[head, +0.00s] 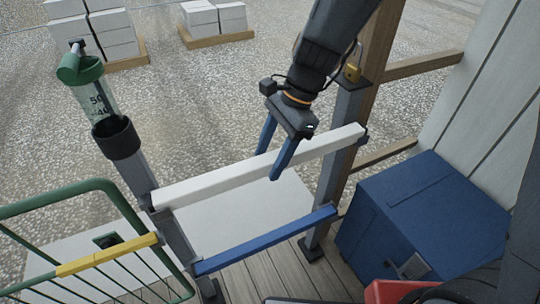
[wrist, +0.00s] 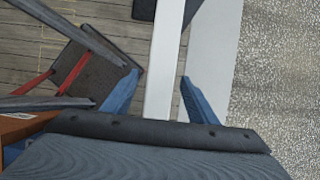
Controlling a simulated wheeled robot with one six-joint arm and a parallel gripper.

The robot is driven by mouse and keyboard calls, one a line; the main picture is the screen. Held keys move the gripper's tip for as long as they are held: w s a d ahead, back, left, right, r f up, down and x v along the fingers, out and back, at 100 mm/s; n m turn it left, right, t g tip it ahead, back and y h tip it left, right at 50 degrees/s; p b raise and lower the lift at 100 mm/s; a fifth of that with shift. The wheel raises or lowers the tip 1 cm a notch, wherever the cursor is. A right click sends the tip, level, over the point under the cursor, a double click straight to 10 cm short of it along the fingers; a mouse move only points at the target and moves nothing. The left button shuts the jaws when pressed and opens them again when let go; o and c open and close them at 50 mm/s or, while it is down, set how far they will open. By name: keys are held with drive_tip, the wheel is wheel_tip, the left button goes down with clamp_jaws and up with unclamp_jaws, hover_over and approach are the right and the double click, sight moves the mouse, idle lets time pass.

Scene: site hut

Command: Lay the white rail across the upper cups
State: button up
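The white rail (head: 225,178) spans from the left grey post (head: 137,172) to the right grey post (head: 332,175). Its ends meet dark cups near the upper part of the posts; how fully they are seated is hard to tell. My gripper (head: 267,166) is over the rail's middle, with one blue finger on each side. In the wrist view the white rail (wrist: 165,60) runs between the spread fingers of my gripper (wrist: 160,82), with gaps showing on both sides. A blue rail (head: 265,240) lies lower between the same posts.
A green railing (head: 75,196) with a yellow bar (head: 105,255) stands at left. A green-capped clear tube (head: 95,95) tops the left post. A blue box (head: 420,215) sits at right beside the hut wall. White blocks on pallets are behind.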

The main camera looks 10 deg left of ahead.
drive_tip(key=b+v, duration=0.1)
drive_tip(key=v, duration=0.6)
drive_tip(key=shift+d+r, duration=0.1)
drive_tip(key=shift+r, duration=0.3)
idle(0.4)
